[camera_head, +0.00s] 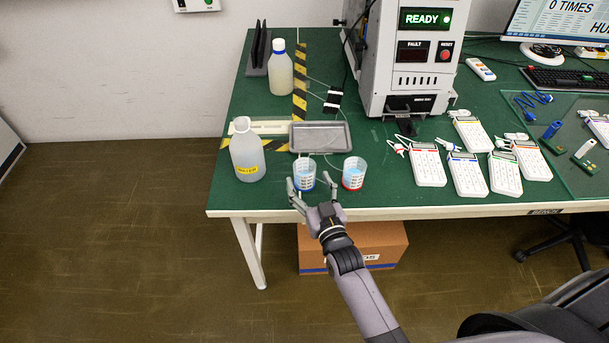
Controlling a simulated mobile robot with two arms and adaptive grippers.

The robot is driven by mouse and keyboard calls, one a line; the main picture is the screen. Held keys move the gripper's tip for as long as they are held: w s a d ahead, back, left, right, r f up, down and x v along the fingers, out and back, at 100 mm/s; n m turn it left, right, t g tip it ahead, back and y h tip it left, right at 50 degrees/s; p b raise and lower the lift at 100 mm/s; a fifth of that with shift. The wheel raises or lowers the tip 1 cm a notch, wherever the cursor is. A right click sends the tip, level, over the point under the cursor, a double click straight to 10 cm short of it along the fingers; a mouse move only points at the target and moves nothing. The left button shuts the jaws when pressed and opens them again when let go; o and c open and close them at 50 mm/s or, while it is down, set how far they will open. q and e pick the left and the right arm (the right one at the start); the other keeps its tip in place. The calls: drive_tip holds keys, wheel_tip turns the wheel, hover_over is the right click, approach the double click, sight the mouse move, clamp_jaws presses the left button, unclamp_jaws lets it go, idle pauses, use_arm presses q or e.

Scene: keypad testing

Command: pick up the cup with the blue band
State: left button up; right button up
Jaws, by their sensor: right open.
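The cup with the blue band (304,171) stands upright on the green table near its front edge. A similar cup with a red band (354,172) stands just to its right. My right gripper (308,190) is open at the front of the blue-banded cup. Its fingers reach to both sides of the cup's lower part, and they partly hide the blue band. I cannot tell whether the fingers touch the cup. My left gripper is not in view.
A grey tray (320,136) lies behind the cups. A water bottle (246,152) stands to the left, and another bottle (281,70) farther back. A test machine (410,55) and several white keypads (467,175) occupy the right. The table's front edge (400,213) is close.

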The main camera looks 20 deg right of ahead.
sight(301, 162)
drive_tip(key=w, duration=0.4)
drive_tip(key=shift+w+r+p, duration=0.15)
drive_tip(key=shift+w+p, duration=0.1)
drive_tip(key=shift+p, duration=0.05)
drive_tip(key=shift+w, duration=0.35)
drive_tip(key=shift+s, duration=0.1)
drive_tip(key=shift+c, duration=0.7)
drive_tip(key=c, duration=0.9)
